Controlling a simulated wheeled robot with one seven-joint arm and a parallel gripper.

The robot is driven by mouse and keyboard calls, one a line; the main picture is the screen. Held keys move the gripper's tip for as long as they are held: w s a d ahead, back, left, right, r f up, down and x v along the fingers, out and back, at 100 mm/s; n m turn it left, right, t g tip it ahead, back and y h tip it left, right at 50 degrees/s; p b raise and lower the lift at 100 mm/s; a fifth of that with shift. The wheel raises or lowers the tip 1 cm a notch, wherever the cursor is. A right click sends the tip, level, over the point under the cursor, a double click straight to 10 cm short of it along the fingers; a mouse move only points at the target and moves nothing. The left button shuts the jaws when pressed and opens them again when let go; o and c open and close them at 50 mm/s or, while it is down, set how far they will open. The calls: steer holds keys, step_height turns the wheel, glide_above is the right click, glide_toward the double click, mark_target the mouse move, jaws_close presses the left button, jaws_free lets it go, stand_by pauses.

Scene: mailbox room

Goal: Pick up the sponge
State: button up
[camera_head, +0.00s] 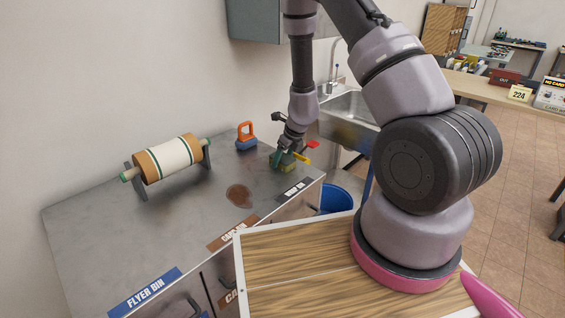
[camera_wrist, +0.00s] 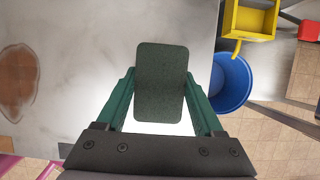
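The sponge (camera_wrist: 160,85) is a dark green rounded block in the middle of the wrist view, between the two green fingers of my gripper (camera_wrist: 160,75). Both fingers meet its sides, so my gripper looks shut on it. In the head view my gripper (camera_head: 287,155) points down near the right back edge of the metal counter (camera_head: 165,225), with the small olive-green sponge (camera_head: 286,162) at its fingertips. Whether the sponge touches the counter or hangs just above it, I cannot tell.
An orange-and-blue kettlebell-like object (camera_head: 246,137) stands left of my gripper, and a striped roller (camera_head: 168,158) farther left. A brown stain (camera_head: 240,195) marks the counter. A blue bin (camera_head: 336,199) stands beyond the right edge. A sink (camera_head: 350,105) lies behind.

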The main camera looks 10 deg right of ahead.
mark_target(283, 157)
steer(key=c, duration=0.7)
steer(key=shift+r, duration=0.1)
step_height(283, 157, up, 10)
steer(key=shift+r, duration=0.1)
stand_by(0.3)
